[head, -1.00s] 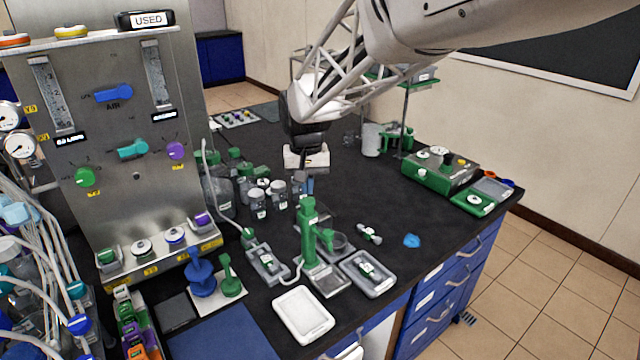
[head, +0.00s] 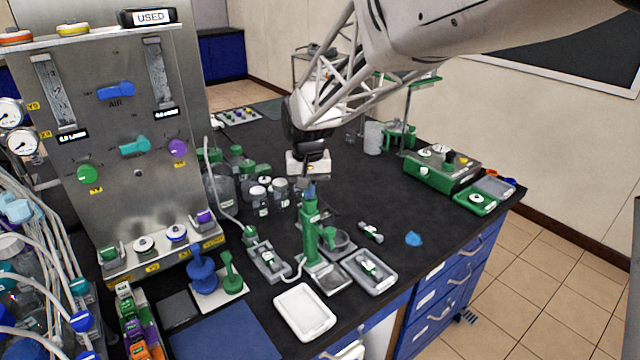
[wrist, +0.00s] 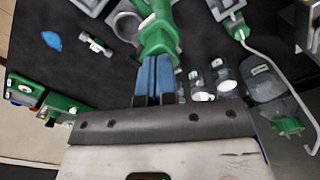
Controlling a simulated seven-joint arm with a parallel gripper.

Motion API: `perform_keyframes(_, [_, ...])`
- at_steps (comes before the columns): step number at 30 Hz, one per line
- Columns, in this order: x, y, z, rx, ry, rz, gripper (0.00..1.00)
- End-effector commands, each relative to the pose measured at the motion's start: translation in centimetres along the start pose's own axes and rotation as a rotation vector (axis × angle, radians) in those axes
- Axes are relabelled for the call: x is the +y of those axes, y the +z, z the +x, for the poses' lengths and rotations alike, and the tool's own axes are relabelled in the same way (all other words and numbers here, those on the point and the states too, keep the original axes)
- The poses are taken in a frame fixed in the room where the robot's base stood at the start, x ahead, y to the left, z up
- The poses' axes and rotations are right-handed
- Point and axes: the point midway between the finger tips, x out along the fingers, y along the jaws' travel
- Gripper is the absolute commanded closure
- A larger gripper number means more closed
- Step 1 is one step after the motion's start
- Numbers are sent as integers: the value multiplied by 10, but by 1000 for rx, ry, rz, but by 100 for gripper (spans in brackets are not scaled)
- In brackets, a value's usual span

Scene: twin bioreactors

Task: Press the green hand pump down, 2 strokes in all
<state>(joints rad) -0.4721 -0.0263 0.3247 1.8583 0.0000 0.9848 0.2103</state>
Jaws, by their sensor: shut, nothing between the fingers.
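The green hand pump (head: 311,238) stands upright near the front of the black bench, with a side spout and a grey base tray. Its green top also shows in the wrist view (wrist: 158,32). My gripper (head: 310,186) is above the pump, pointing down, with its blue fingers together and nothing between them. In the wrist view the blue fingertips (wrist: 155,62) lie right at the pump's top. Whether they touch it I cannot tell, as the fingers hide that spot.
A white tray (head: 304,312) and a grey tray (head: 369,268) lie near the pump. Lidded jars (head: 258,196) stand behind it to the left. A steel control panel (head: 125,180) rises at the left.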

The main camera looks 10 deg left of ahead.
Motion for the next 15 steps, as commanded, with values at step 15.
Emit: perform_keyframes(15, [0, 0, 16, -1, 0, 0, 100])
